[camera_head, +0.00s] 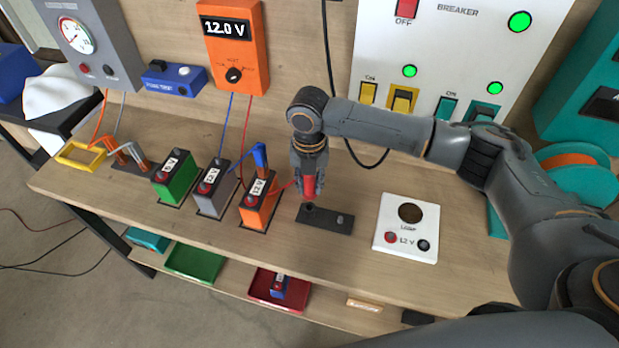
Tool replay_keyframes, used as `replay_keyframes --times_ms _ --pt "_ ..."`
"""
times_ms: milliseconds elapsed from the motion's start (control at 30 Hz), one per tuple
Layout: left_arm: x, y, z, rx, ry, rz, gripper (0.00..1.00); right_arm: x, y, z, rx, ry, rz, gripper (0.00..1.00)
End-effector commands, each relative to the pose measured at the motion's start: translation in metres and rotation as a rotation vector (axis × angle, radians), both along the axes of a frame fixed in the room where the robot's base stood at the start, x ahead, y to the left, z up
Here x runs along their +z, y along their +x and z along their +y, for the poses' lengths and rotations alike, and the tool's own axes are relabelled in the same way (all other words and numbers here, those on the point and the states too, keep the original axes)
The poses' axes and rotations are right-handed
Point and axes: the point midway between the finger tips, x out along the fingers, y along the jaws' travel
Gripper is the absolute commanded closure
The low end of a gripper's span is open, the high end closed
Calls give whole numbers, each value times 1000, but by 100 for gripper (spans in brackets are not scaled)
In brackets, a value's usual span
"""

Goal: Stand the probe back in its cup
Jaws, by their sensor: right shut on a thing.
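My right gripper (308,190) points down over the bench and is shut on a red probe (309,186). The probe is roughly upright, its lower end just above or at the left part of a dark holder block (325,222). Whether the tip is inside the cup there is too small to tell. A thin red lead runs from the probe to the left. My left gripper is not in view.
An orange battery (255,212) stands close left of the block, with grey (212,199) and green (172,188) ones beyond. A white lamp panel (407,244) lies to the right. The orange meter (234,50) reads 12.0 V. A black cable hangs behind my gripper.

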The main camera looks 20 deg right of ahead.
Motion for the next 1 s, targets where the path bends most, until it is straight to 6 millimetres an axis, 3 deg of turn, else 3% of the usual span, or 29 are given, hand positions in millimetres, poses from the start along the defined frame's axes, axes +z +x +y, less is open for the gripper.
replay_keyframes --times_ms 267,533,1000 --pt "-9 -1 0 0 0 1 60 -21 0 0 1 0 0 100" --pt "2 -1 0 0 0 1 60 -17 0 0 1 0 1 100" --pt "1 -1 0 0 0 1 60 -18 0 0 1 0 0 100"
